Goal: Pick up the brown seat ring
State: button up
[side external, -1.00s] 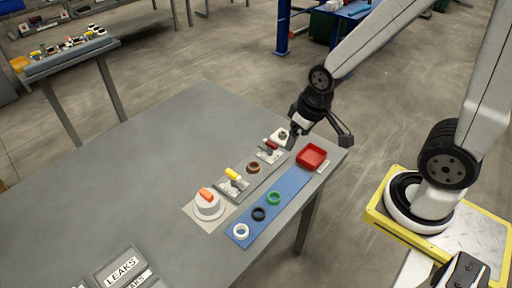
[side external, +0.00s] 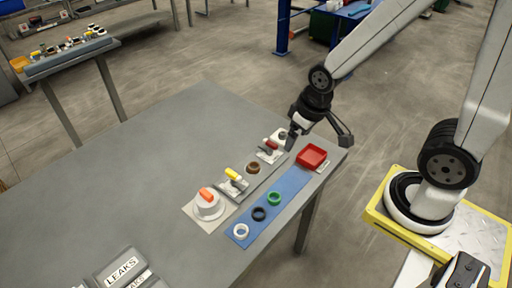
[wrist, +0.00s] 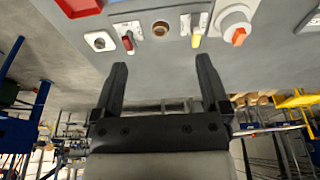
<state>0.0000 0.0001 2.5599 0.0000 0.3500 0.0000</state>
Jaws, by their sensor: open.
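The brown seat ring (side external: 253,168) sits on a grey strip on the table, between the yellow-handled clamp and the red-handled clamp. It also shows in the wrist view (wrist: 160,29) near the top middle, beyond the fingers and apart from them. My gripper (side external: 290,144) is above the far right end of the strip, near the red-handled clamp. In the wrist view my gripper (wrist: 162,75) has its two black fingers spread apart with nothing between them.
The red-handled clamp (side external: 269,148) and yellow-handled clamp (side external: 233,177) flank the ring. A white-grey knob with an orange handle (side external: 207,205) stands at left. A blue mat (side external: 292,182) holds white (side external: 241,231), black (side external: 259,213) and green (side external: 274,198) rings. A red tray (side external: 311,156) is at right.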

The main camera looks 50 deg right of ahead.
jog(key=s+d+f+n+g+h, duration=0.1)
jog(key=d+f+n+h, duration=0.35)
jog(key=n, duration=0.35)
jog(key=d+f+n+g+h, duration=0.1)
jog(key=d+f+n+h, duration=0.2)
jog(key=f+n+h, duration=0.4)
jog(key=w+a+f+n+t+y, duration=0.1)
jog(key=w+a+f+n+t, duration=0.1)
jog(key=n, duration=0.3)
jog(key=w+a+f+n+t+y, duration=0.2)
jog(key=w+a+n+t, duration=0.1)
jog(key=a+n+t, duration=0.1)
jog(key=w+a+f+n+t+y, duration=0.2)
jog(key=w+a+f+n+t, duration=0.1)
jog(key=n+t, duration=0.2)
jog(key=shift+w+f+n, duration=0.1)
jog(key=shift+n, duration=0.6)
jog(key=shift+a+f+n+t+y, duration=0.25)
jog(key=shift+a+n+t+y, duration=0.05)
jog(key=shift+a+t+y, duration=0.1)
jog(key=shift+x, duration=1.35)
